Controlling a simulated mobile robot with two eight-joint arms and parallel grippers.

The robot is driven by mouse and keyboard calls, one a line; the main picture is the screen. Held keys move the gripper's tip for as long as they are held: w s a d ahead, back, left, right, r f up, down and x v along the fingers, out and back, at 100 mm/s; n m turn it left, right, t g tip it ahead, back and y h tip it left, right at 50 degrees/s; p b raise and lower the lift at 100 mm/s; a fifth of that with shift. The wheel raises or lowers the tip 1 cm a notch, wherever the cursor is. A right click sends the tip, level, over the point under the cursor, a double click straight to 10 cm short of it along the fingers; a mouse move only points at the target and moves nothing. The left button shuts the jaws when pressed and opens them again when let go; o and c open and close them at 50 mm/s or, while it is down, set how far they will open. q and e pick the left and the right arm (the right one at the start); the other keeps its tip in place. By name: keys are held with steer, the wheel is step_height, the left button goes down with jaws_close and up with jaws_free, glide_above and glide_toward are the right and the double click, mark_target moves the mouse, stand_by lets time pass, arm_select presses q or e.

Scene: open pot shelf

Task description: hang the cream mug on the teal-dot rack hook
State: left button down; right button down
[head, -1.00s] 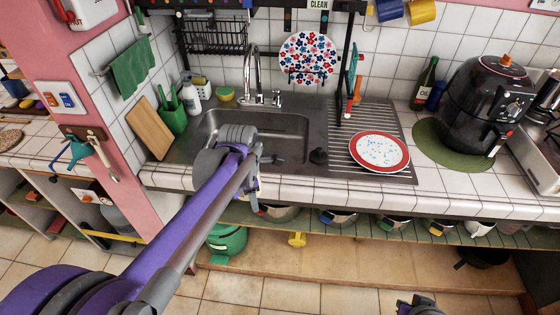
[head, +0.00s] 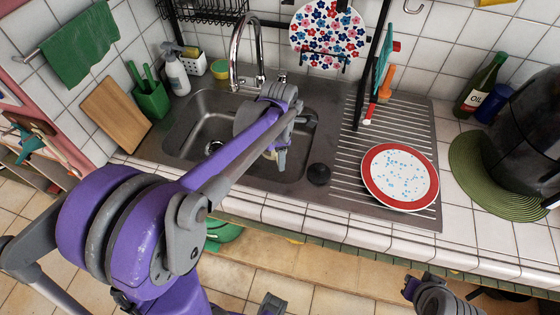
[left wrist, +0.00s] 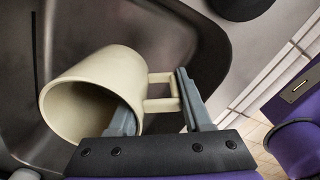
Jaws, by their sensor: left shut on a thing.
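The cream mug (left wrist: 92,88) lies tilted in my left gripper (left wrist: 155,92), its mouth turned toward the lower left. In the left wrist view one finger is at the mug's mouth and the other lies beyond the handle, so the gripper is shut on the mug. In the head view my left gripper (head: 280,157) is over the sink, and my arm hides most of the mug. My right gripper (head: 411,286) is at the bottom right, and its jaws are unclear. A hook (head: 413,8) shows at the top; no teal dot is visible.
The sink (head: 190,128) has a tall faucet (head: 236,45). A red-rimmed plate (head: 400,178) lies on the drainboard (head: 345,165). A flowered plate (head: 328,35) stands upright behind. An oil bottle (head: 480,86) and a dark appliance (head: 520,120) stand at right.

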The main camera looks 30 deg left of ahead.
mark_target(279, 181)
arm_select(q)
steer(key=shift+s, duration=0.3)
steer(key=shift+w+f, duration=0.15)
steer(key=shift+w, duration=0.25)
step_height(279, 181, down, 4)
steer(key=shift+s+r, duration=0.15)
steer(key=shift+f+b, duration=0.3)
steer(key=shift+f, duration=2.5)
arm_select(e)
steer(key=shift+s+f, duration=0.15)
steer(key=shift+f, duration=0.25)
arm_select(q)
steer(key=shift+f, duration=0.3)
steer(key=shift+c, duration=1.7)
jaws_free()
arm_select(e)
steer(key=shift+f, duration=0.3)
